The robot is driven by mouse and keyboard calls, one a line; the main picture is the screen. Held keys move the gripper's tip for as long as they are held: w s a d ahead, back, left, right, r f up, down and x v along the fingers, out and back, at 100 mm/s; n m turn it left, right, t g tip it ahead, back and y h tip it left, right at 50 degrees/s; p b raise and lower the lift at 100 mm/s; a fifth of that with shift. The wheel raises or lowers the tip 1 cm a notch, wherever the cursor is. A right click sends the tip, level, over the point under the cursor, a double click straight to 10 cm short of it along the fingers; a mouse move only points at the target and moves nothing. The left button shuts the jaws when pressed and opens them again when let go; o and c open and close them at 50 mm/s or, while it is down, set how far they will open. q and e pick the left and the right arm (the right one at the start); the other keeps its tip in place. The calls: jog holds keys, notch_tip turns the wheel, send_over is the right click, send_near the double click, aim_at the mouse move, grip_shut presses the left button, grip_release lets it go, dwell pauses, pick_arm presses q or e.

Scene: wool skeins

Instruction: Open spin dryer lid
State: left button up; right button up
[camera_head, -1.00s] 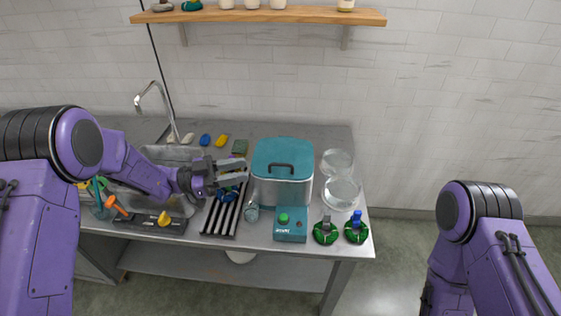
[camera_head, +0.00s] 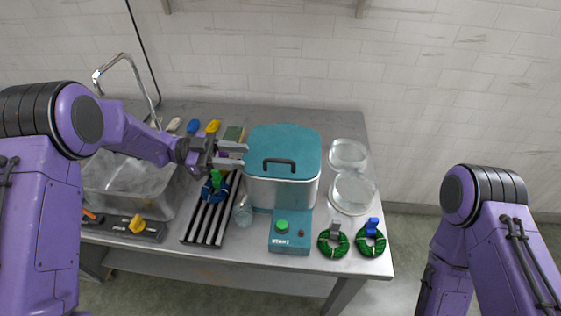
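The spin dryer (camera_head: 282,192) stands on the metal table, a steel tub with a teal lid (camera_head: 283,142). The lid lies shut on the tub and has a dark handle (camera_head: 279,164) near its front edge. A teal control box (camera_head: 290,232) with a green button sits in front of the tub. My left gripper (camera_head: 243,155) is just left of the lid, fingers pointing right and apart, with nothing seen between them. Its tips are close to the lid's left edge; I cannot tell if they touch. My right arm shows at the right edge, but its gripper is out of view.
A ribbed rack (camera_head: 206,221) with a blue skein (camera_head: 215,187) is left of the dryer. Two green skeins (camera_head: 333,241) lie at the front right. Glass bowls (camera_head: 352,190) stand right of the dryer. The sink (camera_head: 125,185) and faucet (camera_head: 125,62) are at left.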

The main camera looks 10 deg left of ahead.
aim_at(267, 160)
pick_arm(q)
jog(key=d+p, duration=0.1)
jog(key=d, duration=0.2)
jog(key=d+p, duration=0.1)
jog(key=d, duration=0.2)
jog(key=d+p, duration=0.2)
jog(key=d, duration=0.2)
jog(key=shift+w+f, duration=0.15)
jog(key=shift+f, duration=0.15)
jog(key=shift+w+d+f, duration=0.1)
jog(key=shift+d+f, duration=0.05)
jog(key=shift+d, duration=0.15)
pick_arm(e)
jog(key=r, duration=0.3)
jog(key=shift+w+r, duration=0.2)
jog(key=shift+w, duration=0.1)
pick_arm(q)
grip_shut()
pick_arm(e)
jog(key=shift+s, duration=0.1)
